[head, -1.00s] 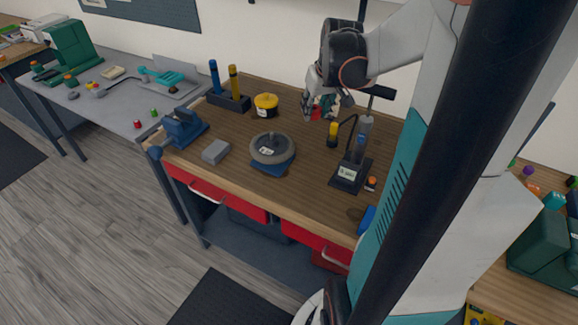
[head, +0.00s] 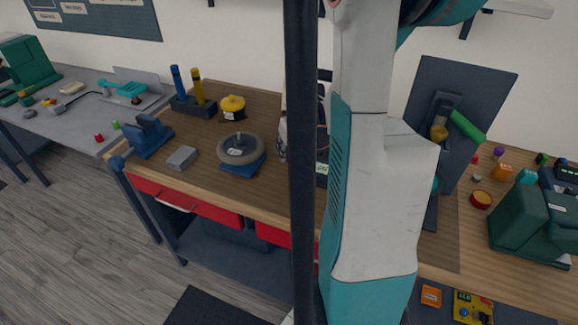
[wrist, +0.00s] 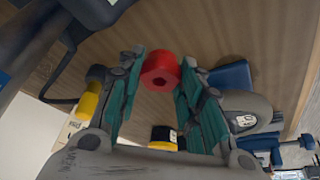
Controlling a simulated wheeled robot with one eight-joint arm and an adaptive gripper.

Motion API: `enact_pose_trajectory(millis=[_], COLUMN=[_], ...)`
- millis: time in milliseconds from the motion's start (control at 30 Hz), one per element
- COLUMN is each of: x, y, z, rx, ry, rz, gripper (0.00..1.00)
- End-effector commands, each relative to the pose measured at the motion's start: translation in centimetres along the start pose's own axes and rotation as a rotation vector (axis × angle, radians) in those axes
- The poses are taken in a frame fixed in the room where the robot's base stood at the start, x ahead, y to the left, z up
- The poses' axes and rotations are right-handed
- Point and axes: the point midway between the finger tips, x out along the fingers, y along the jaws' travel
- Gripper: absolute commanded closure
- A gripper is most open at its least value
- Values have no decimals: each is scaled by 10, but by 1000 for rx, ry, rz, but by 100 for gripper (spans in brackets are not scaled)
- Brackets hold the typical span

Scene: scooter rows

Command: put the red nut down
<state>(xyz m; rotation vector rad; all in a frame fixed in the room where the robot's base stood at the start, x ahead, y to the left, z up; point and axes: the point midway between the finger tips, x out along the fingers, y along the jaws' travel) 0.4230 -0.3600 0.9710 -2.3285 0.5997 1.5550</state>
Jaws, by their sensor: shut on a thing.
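The red nut (wrist: 160,70) shows in the wrist view between the tips of my gripper's teal-padded fingers. My gripper (wrist: 162,64) is shut on it, above the brown wooden bench (wrist: 215,45). In the head view my arm and column hide the nut and nearly all of the gripper. The bench (head: 205,148) shows there to the left of my column.
On the bench are a wheel (head: 240,147) on a blue stand, a yellow-lidded pot (head: 231,107), a grey block (head: 182,158), a blue vise (head: 150,134) and a holder (head: 190,107) with blue and yellow handles. Bare wood lies between them.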

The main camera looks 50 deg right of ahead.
Motion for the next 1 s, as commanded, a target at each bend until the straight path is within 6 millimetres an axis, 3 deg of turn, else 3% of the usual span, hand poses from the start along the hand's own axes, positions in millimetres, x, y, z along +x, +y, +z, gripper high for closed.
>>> enact_pose_trajectory(millis=[233,500,900,933,1000], x=[16,48,52,51,50], y=[0,0,0,0,0], z=[6,20,21,21,21], rx=[0,0,0,0,0], ry=[0,0,0,0,0], rz=[0,0,0,0,0], gripper=[85,85,85,60,58])
